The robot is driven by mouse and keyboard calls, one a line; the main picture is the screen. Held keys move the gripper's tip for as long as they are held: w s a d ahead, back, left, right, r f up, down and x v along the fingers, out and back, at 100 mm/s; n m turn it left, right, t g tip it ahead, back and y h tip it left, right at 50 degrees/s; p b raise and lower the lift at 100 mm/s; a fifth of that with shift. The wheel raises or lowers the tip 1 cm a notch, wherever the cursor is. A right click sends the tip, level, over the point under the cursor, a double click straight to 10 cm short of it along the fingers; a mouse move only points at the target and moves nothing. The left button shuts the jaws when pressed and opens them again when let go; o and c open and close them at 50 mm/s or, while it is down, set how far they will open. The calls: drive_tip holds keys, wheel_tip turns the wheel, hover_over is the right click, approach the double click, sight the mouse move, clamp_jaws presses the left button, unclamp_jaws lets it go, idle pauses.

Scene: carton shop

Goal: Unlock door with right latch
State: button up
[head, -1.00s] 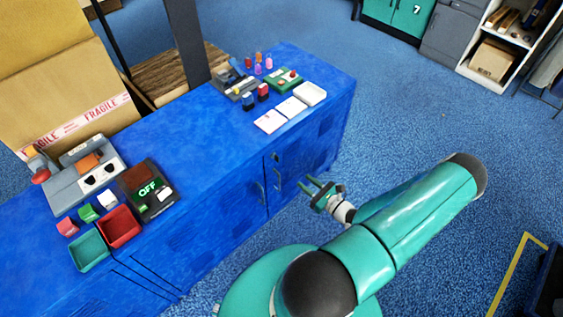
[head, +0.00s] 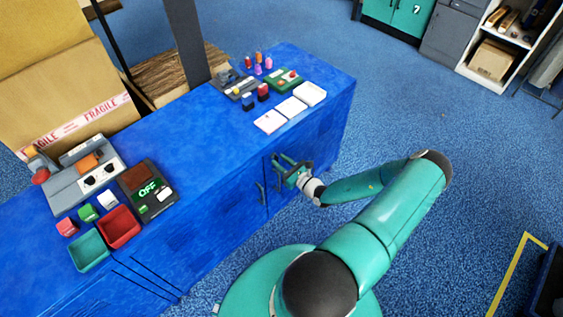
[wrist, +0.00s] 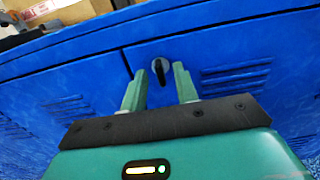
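The blue cabinet's right door (wrist: 225,72) fills the right of the wrist view. Its latch (wrist: 160,68) is a small dark knob near the door's top, just right of the seam between the doors. My gripper (wrist: 159,75) is open, with one green finger on each side of the latch. I cannot tell whether the fingers touch it. In the head view my gripper (head: 284,167) is close to the cabinet front and largely covers the latch area.
The blue cabinet top (head: 200,140) above holds trays, small blocks and devices. Open blue carpet (head: 440,120) lies to the right.

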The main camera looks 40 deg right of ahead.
drive_tip(key=shift+w, duration=0.15)
clamp_jaws()
drive_tip(key=shift+m, duration=0.4)
drive_tip(key=m, duration=1.7)
drive_tip(key=shift+d+f, duration=0.15)
idle(0.4)
